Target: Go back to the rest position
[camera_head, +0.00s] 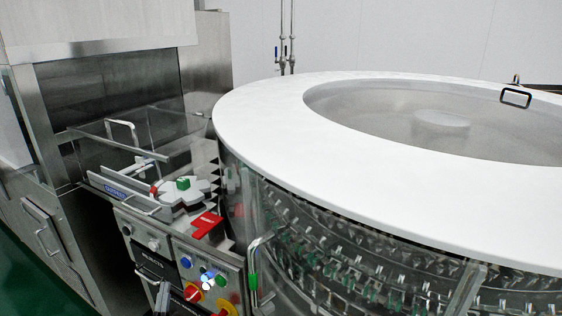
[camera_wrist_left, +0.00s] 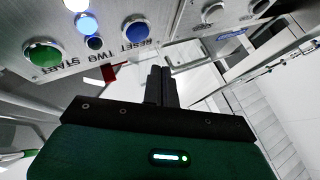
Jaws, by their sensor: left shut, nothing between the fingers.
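My left gripper (camera_head: 190,293) shows small and dark at the bottom of the head view, in front of the control panel (camera_head: 212,262). Its two black fingers are together and hold nothing; they also show in the left wrist view (camera_wrist_left: 161,84). There the panel's green START button (camera_wrist_left: 43,53) and blue RESET button (camera_wrist_left: 136,28) lie above and left of the fingers. The fingers look apart from these buttons. My right gripper is in neither view.
The large round washer (camera_head: 250,120) with its white top ring fills the right side. A handle (camera_head: 254,270) stands out from its side. A steel cabinet (camera_head: 100,70) stands at the left. A red part (camera_head: 207,224) sits above the panel. Green floor shows at lower left.

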